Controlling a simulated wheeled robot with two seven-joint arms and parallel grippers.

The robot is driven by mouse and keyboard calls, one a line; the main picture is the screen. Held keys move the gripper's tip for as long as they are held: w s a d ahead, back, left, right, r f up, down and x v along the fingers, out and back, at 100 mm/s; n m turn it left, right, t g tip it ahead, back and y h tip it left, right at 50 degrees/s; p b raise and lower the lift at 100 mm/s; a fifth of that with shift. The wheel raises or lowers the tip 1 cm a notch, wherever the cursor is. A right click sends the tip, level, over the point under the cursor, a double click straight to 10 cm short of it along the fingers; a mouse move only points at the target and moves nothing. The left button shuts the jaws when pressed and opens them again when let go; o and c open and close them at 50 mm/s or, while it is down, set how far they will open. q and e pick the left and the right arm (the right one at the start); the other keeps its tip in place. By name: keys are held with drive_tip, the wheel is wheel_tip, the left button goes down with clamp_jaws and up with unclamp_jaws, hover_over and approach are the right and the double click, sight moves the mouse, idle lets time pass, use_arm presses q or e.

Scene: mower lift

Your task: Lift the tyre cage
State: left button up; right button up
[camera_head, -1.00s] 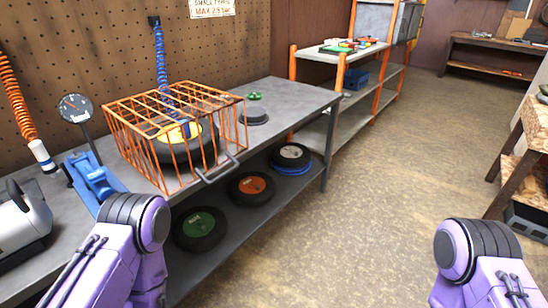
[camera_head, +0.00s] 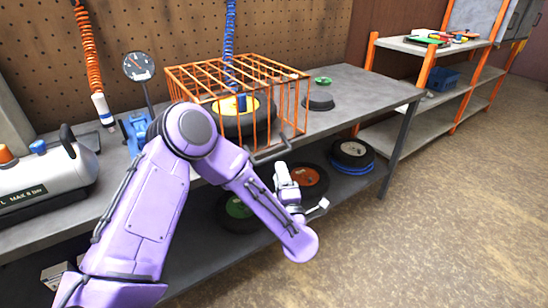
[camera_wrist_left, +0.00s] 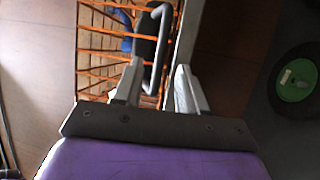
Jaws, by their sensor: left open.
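The orange wire tyre cage (camera_head: 292,105) stands on the grey workbench, its grey handle (camera_head: 268,153) on the near side. A black tyre with a yellow hub (camera_head: 232,122) sits inside, with a blue coiled hose (camera_head: 230,45) running down to it. My left gripper (camera_head: 298,186) is in front of the bench edge, just below and near the handle. In the left wrist view its fingers (camera_wrist_left: 158,72) are open and empty, and the handle (camera_wrist_left: 160,45) lines up between the fingertips. I cannot tell how far it is from them. My right gripper is out of view.
A lower shelf under the workbench (camera_head: 345,90) holds wheels, including a green-hubbed one (camera_head: 237,208) and an orange-hubbed one (camera_head: 310,180). A gauge (camera_head: 139,66) and a compressor (camera_head: 40,185) stand left of the cage. The floor (camera_head: 440,215) at right is clear.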

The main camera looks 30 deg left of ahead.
use_arm(q)
drive_tip(key=p+x, duration=0.1)
drive_tip(key=x, duration=0.8)
drive_tip(key=shift+w+a, duration=0.15)
drive_tip(key=shift+a, duration=0.1)
clamp_jaws()
